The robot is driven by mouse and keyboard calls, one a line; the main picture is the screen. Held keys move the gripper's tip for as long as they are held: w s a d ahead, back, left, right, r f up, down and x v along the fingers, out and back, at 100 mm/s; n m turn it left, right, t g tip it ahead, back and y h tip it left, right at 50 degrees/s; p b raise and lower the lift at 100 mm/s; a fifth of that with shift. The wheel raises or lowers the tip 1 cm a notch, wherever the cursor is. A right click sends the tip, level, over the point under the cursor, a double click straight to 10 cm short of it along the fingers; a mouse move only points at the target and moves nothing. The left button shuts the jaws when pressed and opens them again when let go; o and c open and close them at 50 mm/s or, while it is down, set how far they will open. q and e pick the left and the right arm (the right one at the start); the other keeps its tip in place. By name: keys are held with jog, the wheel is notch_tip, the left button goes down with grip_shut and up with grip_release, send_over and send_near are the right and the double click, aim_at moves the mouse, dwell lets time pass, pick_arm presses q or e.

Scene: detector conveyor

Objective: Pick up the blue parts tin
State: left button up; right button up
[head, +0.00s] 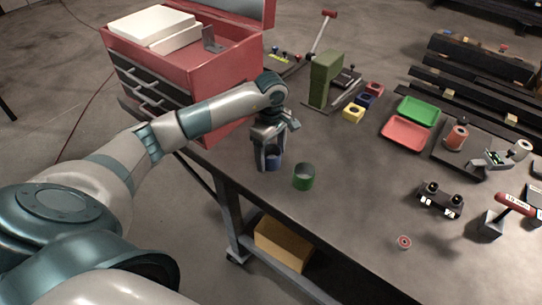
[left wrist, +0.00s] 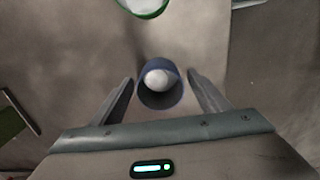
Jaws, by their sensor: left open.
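The blue parts tin (head: 274,160) is a small open cylinder standing on the dark table near its left edge. In the left wrist view the blue tin (left wrist: 161,99) stands between my two fingers, with a pale round thing (left wrist: 158,79) visible inside its mouth. My left gripper (head: 268,162) is open and pointed down around the tin, with a gap on each side in the left wrist view (left wrist: 160,103). My right gripper is not in view.
A green tin (head: 304,178) stands close by, to the right of the blue one. A red toolbox (head: 215,75) is behind my left arm. A green block-shaped stand (head: 324,80) and a red tray (head: 404,133) are farther back. The table (head: 350,190) is clear in the middle.

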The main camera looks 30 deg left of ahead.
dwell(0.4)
pick_arm(q)
jog(key=c, duration=1.1)
jog(key=shift+c, duration=0.2)
jog(key=shift+r, duration=0.1)
jog(key=shift+w+r+b, duration=0.1)
jog(key=shift+r+b, duration=1.05)
jog(key=shift+r, duration=0.2)
jog(key=s+d+r+b, duration=0.2)
jog(key=d+r+b, duration=0.2)
jog(key=d+r, duration=0.4)
jog(key=shift+s+d+b, duration=0.35)
jog(key=shift+s+d, duration=0.05)
jog(key=shift+d, duration=1.3)
